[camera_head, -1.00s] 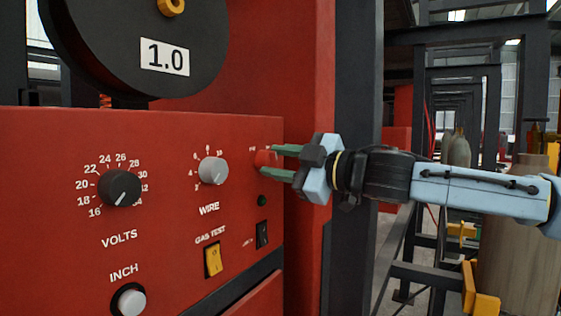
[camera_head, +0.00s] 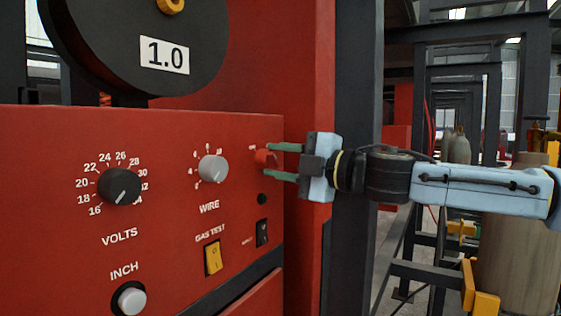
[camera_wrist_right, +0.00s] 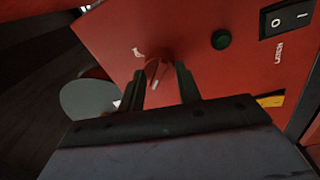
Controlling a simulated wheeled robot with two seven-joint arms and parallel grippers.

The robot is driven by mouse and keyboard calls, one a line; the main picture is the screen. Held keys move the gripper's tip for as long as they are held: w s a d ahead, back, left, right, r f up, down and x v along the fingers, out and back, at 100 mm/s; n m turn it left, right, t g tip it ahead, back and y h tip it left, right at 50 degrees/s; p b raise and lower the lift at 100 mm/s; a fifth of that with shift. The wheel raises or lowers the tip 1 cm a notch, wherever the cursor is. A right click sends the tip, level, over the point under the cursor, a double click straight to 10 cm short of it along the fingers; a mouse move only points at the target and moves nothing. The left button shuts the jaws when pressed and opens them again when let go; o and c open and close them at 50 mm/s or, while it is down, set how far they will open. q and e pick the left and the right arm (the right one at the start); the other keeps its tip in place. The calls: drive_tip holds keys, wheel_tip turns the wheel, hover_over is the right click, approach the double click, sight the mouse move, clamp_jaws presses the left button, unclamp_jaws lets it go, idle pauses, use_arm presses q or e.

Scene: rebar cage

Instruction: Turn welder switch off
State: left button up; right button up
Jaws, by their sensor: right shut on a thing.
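The red welder switch knob (camera_head: 263,157) sits at the upper right of the red welder panel (camera_head: 60,150). My right gripper (camera_head: 274,161) reaches in from the right with its two green fingers around the knob, shut on it. In the right wrist view the knob (camera_wrist_right: 158,68) shows between the fingers, with a pale mark on its face. The small indicator lamp (camera_head: 262,199) below the knob looks dark; it shows dark green in the right wrist view (camera_wrist_right: 221,40). My left gripper is not in view.
The panel also has a volts knob (camera_head: 120,186), a wire knob (camera_head: 213,168), a yellow gas test switch (camera_head: 213,259), a black rocker switch (camera_head: 262,233) and an inch button (camera_head: 131,299). A dark post (camera_head: 353,150) stands behind my right wrist.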

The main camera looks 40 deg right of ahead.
drive_tip(key=o, duration=1)
drive_tip(key=shift+s+d, duration=0.1)
drive_tip(key=shift+s, duration=0.15)
drive_tip(key=b+v, duration=0.2)
drive_tip(key=v, duration=0.1)
drive_tip(key=shift+s+f, duration=0.1)
drive_tip(key=shift+f, duration=0.05)
drive_tip(key=b, duration=0.2)
approach(276, 161)
drive_tip(key=v, duration=0.4)
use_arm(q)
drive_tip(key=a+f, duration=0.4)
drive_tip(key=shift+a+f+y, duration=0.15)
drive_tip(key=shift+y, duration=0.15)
use_arm(e)
drive_tip(key=shift+s, duration=0.2)
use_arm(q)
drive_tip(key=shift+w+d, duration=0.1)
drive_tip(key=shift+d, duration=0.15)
